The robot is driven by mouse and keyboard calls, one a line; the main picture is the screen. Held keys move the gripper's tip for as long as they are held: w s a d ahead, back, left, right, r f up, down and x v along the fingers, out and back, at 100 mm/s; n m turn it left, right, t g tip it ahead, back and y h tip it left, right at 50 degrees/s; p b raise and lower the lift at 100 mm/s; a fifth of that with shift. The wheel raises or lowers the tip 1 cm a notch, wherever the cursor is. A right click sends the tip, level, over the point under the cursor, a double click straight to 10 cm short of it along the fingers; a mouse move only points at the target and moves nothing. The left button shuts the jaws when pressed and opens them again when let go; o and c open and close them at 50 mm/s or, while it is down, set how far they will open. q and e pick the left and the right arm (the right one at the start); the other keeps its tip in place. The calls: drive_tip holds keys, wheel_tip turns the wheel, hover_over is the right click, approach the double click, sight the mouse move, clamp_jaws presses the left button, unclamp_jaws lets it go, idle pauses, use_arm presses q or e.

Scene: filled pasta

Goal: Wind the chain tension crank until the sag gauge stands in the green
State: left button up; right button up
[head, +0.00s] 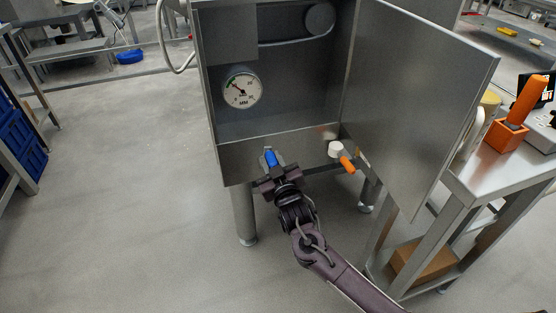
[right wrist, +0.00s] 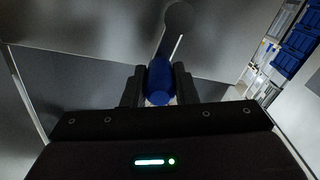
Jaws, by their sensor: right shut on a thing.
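My right gripper (head: 272,172) is shut on a blue handle (head: 270,157) low on the front of a steel cabinet. In the right wrist view the blue handle (right wrist: 160,82) stands between the two dark fingers. The round white sag gauge (head: 242,90), marked MM, sits on the cabinet's back wall. It has a small green band at its upper left, and its dark needle points up and left, near that band. Whether the tip is inside the green is too small to tell. My left gripper is out of view.
A white hub with an orange grip (head: 346,163) sticks out to the right of the blue handle. The cabinet door (head: 415,95) stands open to the right. A steel side table (head: 500,175) bears an orange-handled tool in an orange block. The floor at left is clear.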

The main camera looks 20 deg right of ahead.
drive_tip(key=o, duration=1)
drive_tip(key=shift+a, duration=0.15)
drive_tip(key=s+p, duration=0.5)
drive_tip(key=s, duration=0.4)
drive_tip(key=shift+d, duration=0.2)
